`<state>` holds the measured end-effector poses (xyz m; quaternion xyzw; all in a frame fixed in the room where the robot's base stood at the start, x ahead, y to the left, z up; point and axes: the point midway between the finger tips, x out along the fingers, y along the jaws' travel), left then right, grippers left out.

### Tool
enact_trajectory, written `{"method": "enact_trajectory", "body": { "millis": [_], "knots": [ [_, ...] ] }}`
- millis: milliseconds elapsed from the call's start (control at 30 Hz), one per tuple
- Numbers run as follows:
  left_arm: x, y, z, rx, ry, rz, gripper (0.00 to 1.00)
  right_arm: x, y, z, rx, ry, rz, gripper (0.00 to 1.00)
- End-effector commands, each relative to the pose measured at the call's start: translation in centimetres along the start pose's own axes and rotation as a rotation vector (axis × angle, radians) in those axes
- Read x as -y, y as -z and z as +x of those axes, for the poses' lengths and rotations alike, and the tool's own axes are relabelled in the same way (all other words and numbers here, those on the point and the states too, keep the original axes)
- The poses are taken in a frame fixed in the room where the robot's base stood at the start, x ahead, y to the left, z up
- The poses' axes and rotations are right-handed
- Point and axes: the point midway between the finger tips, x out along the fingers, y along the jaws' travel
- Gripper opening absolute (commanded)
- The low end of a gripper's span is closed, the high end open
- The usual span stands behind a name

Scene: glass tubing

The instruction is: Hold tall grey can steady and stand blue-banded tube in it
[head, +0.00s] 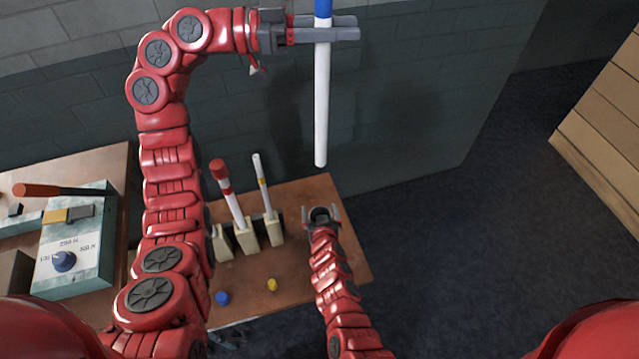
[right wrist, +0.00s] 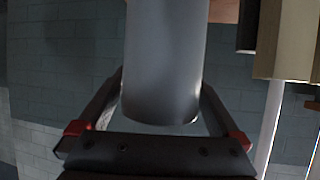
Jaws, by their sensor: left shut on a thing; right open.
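The blue-banded tube (head: 321,110), white with a blue top part, hangs upright in the head view. My left gripper (head: 322,33) is shut on it near the blue part. The tube's lower end is free in the air, in line above the can in the picture. The tall grey can (head: 320,216) shows as a dark round mouth near the table's right side. It also fills the middle of the right wrist view (right wrist: 165,60). My right gripper (head: 321,211) is open, with one finger on each side of the can; I cannot tell whether they touch it.
A blue cap (head: 222,298) and a yellow cap (head: 272,284) lie on the brown table (head: 345,262). A control box (head: 85,250) stands at left.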

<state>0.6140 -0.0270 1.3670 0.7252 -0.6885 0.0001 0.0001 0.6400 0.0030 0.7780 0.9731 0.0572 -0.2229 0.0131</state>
Motion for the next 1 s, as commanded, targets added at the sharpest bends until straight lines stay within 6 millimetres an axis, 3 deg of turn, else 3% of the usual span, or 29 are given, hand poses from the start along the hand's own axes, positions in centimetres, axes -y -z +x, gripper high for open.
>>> {"method": "enact_trajectory", "body": {
  "millis": [233,267,700,1000],
  "knots": [
    [0.00,0.02,0.00,0.000,0.000,0.000,0.00,0.00,-0.01,0.04,0.000,0.000,0.000,1.00],
    [0.00,0.02,0.00,0.000,0.000,0.000,0.00,0.00,0.00,0.04,0.000,0.000,0.000,0.96],
    [0.00,0.01,0.00,0.000,0.000,0.000,0.00,0.01,0.00,0.04,0.000,0.000,0.000,0.18],
    [0.09,-0.27,0.03,0.000,0.006,-0.002,0.00,0.01,0.00,0.04,0.000,0.000,0.000,0.18]
  ]
}}
